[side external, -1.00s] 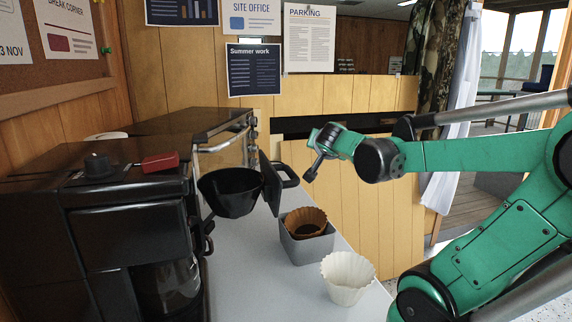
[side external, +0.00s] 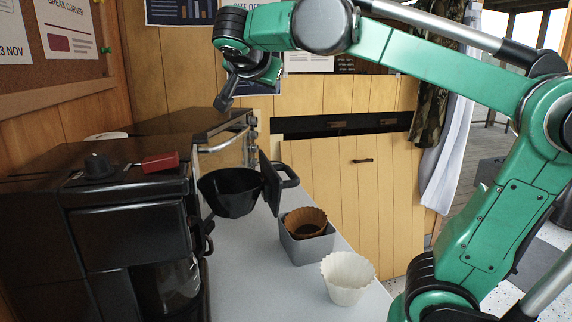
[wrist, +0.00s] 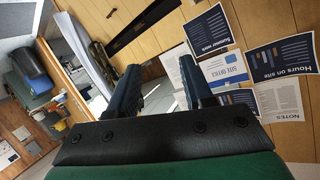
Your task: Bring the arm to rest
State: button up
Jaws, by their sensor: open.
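My green arm is raised over the counter in the side external view. My gripper (side external: 240,92) hangs in the air above the far end of the counter, apart from everything. In the wrist view my gripper (wrist: 163,88) shows two dark fingers spread apart with nothing between them.
A black coffee machine (side external: 125,225) stands at the left with its filter basket (side external: 230,192) swung out. A grey bin (side external: 304,250) holds a brown paper filter (side external: 304,221). A white paper filter (side external: 347,278) stands at the counter's (side external: 235,285) front. Posters hang on the back wall.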

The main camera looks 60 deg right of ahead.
jog(key=s+a+r, duration=0.4)
jog(key=a+r, duration=0.4)
jog(key=a, duration=0.1)
notch_tip(320, 180, down, 8)
jog(key=shift+s+f, duration=0.15)
jog(key=shift+f, duration=0.1)
